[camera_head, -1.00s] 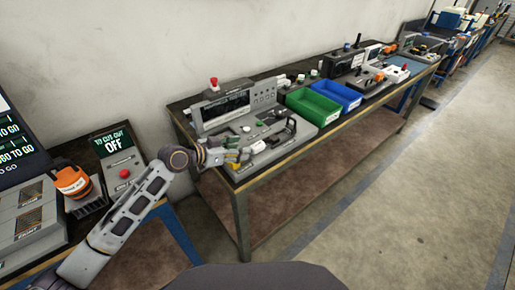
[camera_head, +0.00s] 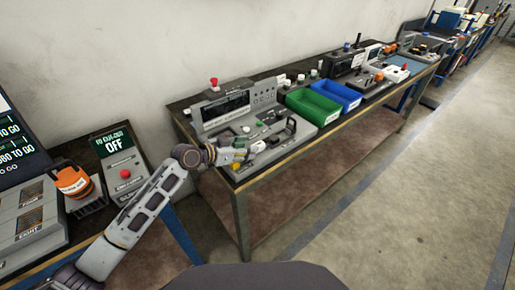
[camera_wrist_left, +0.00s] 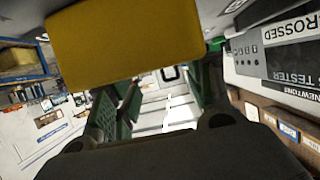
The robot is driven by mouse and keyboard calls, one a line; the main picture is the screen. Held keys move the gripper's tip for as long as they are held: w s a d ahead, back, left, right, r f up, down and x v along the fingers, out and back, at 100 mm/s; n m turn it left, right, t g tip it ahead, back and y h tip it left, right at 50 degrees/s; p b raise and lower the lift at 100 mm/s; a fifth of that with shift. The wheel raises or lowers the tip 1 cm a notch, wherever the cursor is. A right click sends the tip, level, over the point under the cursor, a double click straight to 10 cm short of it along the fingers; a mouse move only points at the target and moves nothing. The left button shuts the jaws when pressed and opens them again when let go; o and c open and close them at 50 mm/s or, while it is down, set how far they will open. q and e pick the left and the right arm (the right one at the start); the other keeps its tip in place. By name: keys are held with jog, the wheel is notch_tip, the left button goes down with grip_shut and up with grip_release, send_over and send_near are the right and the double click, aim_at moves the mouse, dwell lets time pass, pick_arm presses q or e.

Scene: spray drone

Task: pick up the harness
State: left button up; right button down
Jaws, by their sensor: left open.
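I cannot make out the harness for certain among the small parts on the grey tester station (camera_head: 222,105). My left gripper (camera_head: 252,148) is over the front left of that station in the head view, close to small white and green parts. A small yellow piece (camera_head: 237,166) shows just below it. In the left wrist view my left gripper (camera_wrist_left: 150,98) is open, with green-faced fingers apart. A large yellow block (camera_wrist_left: 125,42) fills the top of that view and hides part of the scene. No harness shows clearly between the fingers. My right gripper is not in view.
A green bin (camera_head: 313,106) and a blue bin (camera_head: 339,96) stand right of the station. A black upright bracket (camera_head: 290,126) stands near its right edge. A side table at left holds an orange part (camera_head: 73,181) and a grey box with a screen reading OFF (camera_head: 118,145).

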pick_arm(q)
jog(key=shift+x, duration=1.7)
grip_shut()
